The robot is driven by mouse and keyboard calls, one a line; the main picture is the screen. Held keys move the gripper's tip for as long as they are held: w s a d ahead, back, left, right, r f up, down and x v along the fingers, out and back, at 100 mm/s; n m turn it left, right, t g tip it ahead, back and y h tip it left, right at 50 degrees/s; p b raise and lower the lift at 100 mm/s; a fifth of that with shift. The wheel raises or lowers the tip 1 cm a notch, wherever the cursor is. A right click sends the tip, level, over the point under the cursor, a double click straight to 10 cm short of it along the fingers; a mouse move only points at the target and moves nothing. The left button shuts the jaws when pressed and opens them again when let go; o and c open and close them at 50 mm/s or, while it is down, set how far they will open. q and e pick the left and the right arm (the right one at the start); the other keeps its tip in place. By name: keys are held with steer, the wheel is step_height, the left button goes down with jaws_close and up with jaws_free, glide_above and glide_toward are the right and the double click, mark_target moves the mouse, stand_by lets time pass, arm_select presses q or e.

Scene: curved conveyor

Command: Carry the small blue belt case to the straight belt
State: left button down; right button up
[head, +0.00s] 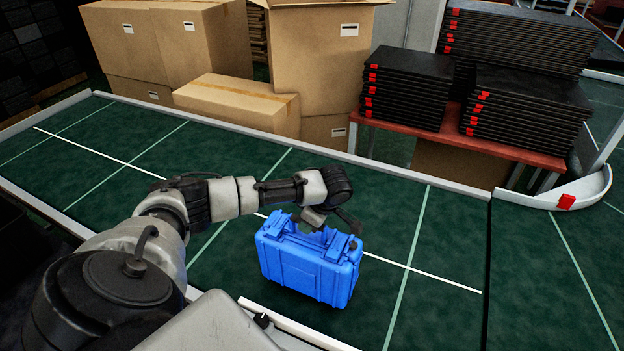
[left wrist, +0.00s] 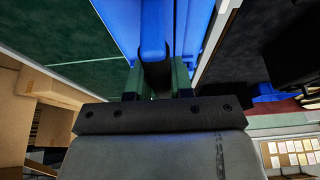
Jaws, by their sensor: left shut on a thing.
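The small blue belt case (head: 308,266) stands upright at the near side of the green belt (head: 385,225) in the head view. I cannot tell whether its bottom touches the belt. My left gripper (head: 330,217) is above the case and shut on its top handle. In the left wrist view, the blue handle (left wrist: 153,38) lies between the two fingers of the left gripper (left wrist: 157,80). The fingertips are partly hidden by the handle. My right gripper is in no view.
Cardboard boxes (head: 240,104) stand behind the belt. Stacks of black trays (head: 405,85) sit on a red table (head: 465,143) behind it. A dark seam divides this belt from another green section (head: 540,270) at right, with a white curved guard (head: 590,190). The belt left of the case is clear.

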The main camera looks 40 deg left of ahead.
arm_select(q)
steer(key=shift+w+a+f, duration=0.1)
steer(key=shift+f, duration=1)
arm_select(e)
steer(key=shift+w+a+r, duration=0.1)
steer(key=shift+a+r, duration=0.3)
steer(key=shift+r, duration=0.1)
arm_select(q)
steer(key=c, duration=1.4)
jaws_free()
steer(key=shift+f, duration=0.15)
steer(key=shift+c, duration=0.2)
steer(key=o, duration=0.4)
steer(key=shift+o, duration=0.2)
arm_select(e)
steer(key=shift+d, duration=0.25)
